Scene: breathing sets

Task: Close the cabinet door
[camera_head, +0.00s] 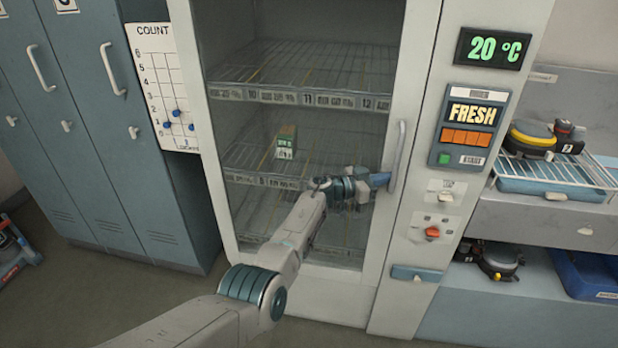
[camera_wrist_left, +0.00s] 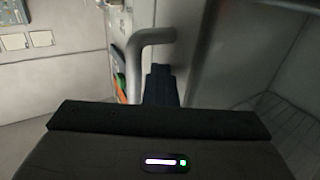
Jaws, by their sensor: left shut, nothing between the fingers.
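The cabinet (camera_head: 425,110) is tall and pale, with a glazed door (camera_head: 213,185) in a light frame. The door looks flush or nearly flush in the head view; I cannot tell whether a small gap is left. Its vertical handle (camera_head: 398,155) is on the right side of the frame. My left gripper (camera_head: 384,179) is in front of the door, its tip close beside the lower part of the handle. It is shut and empty. The wrist view shows the curved handle (camera_wrist_left: 138,65) just left of the dark fingers (camera_wrist_left: 161,84); contact is unclear. My right gripper is out of view.
Wire shelves (camera_head: 310,97) are behind the glass, with a small green-and-white box (camera_head: 286,143) on one. Blue lockers (camera_head: 100,130) stand at left. A control panel (camera_head: 467,127) is right of the door. A counter with a wire rack (camera_head: 560,172) is farther right.

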